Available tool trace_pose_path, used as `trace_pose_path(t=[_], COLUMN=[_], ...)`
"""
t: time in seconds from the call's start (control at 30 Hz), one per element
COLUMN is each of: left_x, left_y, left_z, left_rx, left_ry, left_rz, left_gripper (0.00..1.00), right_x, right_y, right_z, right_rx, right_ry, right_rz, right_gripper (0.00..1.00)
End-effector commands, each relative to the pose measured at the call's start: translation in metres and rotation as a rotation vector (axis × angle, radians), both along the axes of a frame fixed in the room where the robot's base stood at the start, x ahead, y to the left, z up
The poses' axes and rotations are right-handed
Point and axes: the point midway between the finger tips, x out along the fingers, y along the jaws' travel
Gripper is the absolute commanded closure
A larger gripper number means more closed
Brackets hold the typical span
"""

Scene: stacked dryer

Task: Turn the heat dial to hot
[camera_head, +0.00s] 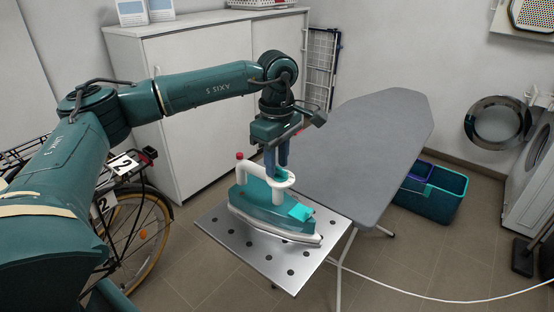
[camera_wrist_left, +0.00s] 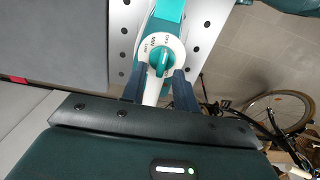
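A teal and white iron (camera_head: 262,207) rests on a perforated metal plate (camera_head: 225,235) at the end of the ironing board. Its heat dial (camera_wrist_left: 161,58) is a teal knob on a white ring with small dark lettering that I cannot read surely. In the head view the dial (camera_head: 281,175) is partly hidden by my left gripper (camera_head: 277,164), which points down over it. In the left wrist view my left gripper (camera_wrist_left: 161,72) is open, with its two dark blue fingers apart on either side of the dial's near part. I cannot tell whether they touch it. My right gripper is not in view.
The grey ironing board (camera_head: 365,145) stretches away to the right. A bicycle (camera_head: 135,220) stands at the left, close to my left arm. A white cabinet (camera_head: 190,90) stands behind. A teal basket (camera_head: 432,192) sits on the floor, and a white cable (camera_head: 440,297) crosses it.

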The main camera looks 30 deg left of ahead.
Motion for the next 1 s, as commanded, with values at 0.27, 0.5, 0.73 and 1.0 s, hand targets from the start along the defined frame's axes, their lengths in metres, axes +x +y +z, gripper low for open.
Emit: trace_pose_path(t=[0.27, 0.5, 0.73, 1.0], left_x=[0.0000, 0.0000, 0.0000, 0.0000], left_y=[0.0000, 0.0000, -0.0001, -0.0001], left_z=[-0.0048, -0.0046, -0.0044, -0.0043], left_rx=[0.000, -0.001, -0.001, -0.001], left_ry=[-0.001, -0.001, -0.001, -0.001], left_rz=[0.000, 0.000, 0.000, 0.002], left_gripper=[0.70, 0.83, 1.00, 1.00], right_x=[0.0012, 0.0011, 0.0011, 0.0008], right_y=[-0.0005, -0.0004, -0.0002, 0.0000], right_z=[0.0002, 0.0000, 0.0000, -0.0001], right_rx=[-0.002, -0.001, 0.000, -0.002], right_ry=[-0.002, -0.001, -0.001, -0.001], right_rz=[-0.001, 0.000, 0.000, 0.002], right_gripper=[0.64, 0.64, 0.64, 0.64])
